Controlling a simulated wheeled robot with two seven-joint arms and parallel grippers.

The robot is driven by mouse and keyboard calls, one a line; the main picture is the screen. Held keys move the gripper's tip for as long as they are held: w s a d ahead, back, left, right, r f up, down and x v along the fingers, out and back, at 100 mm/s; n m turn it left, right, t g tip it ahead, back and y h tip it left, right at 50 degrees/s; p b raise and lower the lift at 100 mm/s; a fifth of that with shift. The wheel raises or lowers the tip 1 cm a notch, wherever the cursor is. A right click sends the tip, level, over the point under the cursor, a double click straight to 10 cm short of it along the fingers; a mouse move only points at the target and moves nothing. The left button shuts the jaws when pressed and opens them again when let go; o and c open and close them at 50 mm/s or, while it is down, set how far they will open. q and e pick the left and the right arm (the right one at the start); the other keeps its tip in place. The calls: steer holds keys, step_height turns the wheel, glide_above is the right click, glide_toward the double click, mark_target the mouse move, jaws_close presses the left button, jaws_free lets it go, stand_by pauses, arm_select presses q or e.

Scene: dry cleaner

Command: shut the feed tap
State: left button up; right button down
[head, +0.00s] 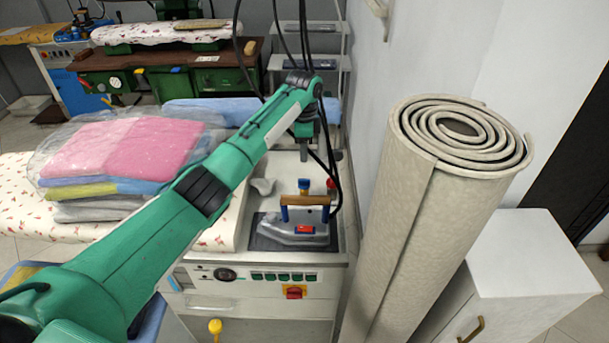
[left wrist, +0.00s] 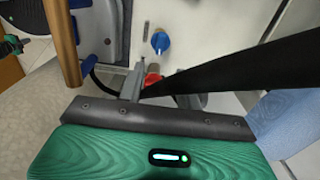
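My left gripper (head: 321,155) hangs from the green arm above the back of the ironing station, fingers down. In the left wrist view its grey fingers (left wrist: 165,92) stand apart. A red knob (head: 331,184) is just below the gripper; in the left wrist view it (left wrist: 152,79) shows between the fingers, partly hidden. A blue knob (head: 304,183) is to its left, and this one (left wrist: 160,41) also shows in the left wrist view. I cannot tell which one is the feed tap. My right gripper is out of view.
An iron (head: 298,229) with a wooden handle sits on a dark pad in front of the knobs. Black cables hang close to the gripper. A rolled beige carpet (head: 425,210) stands to the right. Wrapped folded laundry (head: 120,150) lies to the left.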

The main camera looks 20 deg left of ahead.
mark_target(304, 179)
arm_select(q)
step_height(304, 179, down, 11)
steer(key=shift+w+r+p, duration=0.1)
steer(key=shift+r+p, duration=0.05)
steer(key=shift+p, duration=0.6)
jaws_close()
